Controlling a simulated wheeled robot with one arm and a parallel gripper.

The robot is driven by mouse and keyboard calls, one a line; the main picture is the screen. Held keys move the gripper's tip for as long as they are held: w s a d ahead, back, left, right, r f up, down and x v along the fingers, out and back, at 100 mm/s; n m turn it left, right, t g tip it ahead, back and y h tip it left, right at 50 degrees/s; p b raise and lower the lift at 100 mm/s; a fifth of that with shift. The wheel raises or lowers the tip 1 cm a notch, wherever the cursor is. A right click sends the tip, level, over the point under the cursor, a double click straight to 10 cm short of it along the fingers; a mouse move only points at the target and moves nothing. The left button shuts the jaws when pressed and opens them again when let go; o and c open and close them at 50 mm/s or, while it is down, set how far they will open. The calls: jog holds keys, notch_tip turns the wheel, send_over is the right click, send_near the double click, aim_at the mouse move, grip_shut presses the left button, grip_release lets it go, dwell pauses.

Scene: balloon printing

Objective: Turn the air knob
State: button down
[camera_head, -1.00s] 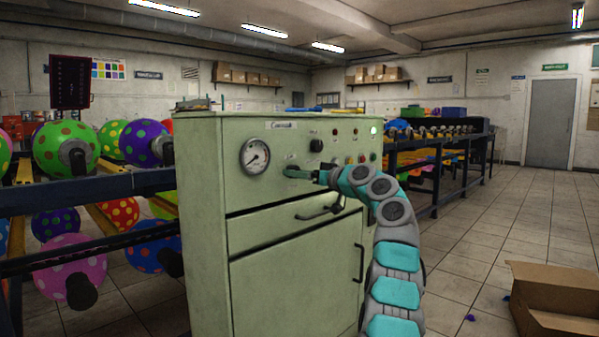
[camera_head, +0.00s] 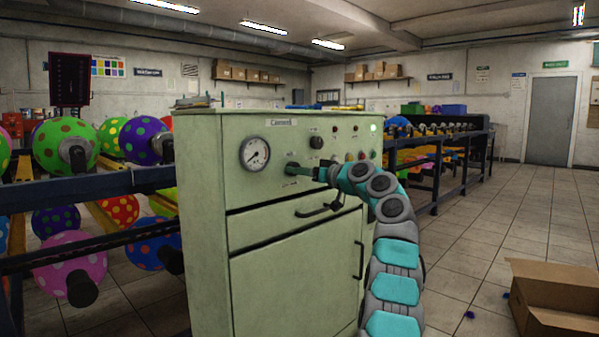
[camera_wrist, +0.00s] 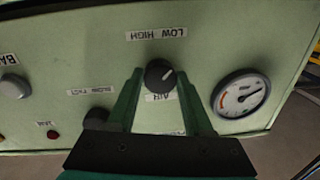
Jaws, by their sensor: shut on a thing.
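The air knob (camera_wrist: 160,74) is a black round knob with a white mark, on the front panel of a pale green cabinet (camera_head: 290,270). In the wrist view its labels "AIR" and "LOW HIGH" are upside down, and its mark points to the upper right. My gripper (camera_wrist: 160,78) has a green finger on each side of the knob and is shut on it. In the head view the knob (camera_head: 292,168) shows as a dark spot at the tip of my gripper (camera_head: 300,170), left of my arm. The fingertips' contact is small there.
A pressure gauge (camera_head: 255,154) sits left of the air knob. Another black knob (camera_head: 316,142) is up and right of it, with small buttons farther right. A drawer handle (camera_head: 320,210) juts out below. An open cardboard box (camera_head: 555,300) lies on the floor at right.

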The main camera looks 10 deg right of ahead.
jog(key=shift+m, duration=0.3)
jog(key=shift+s+a+m+t+h+p, duration=0.1)
jog(key=shift+m+t+h+p, duration=0.2)
jog(key=shift+m+p, duration=3.45)
jog(key=shift+m+t+h+p, duration=0.3)
jog(key=shift+m+p, duration=1)
jog(key=shift+m, duration=4.85)
jog(key=shift+c, duration=1.5)
grip_release()
jog(key=b+v, duration=0.1)
jog(key=v, duration=0.6)
jog(key=shift+s+d+f, duration=0.15)
jog(key=shift+s+d, duration=0.1)
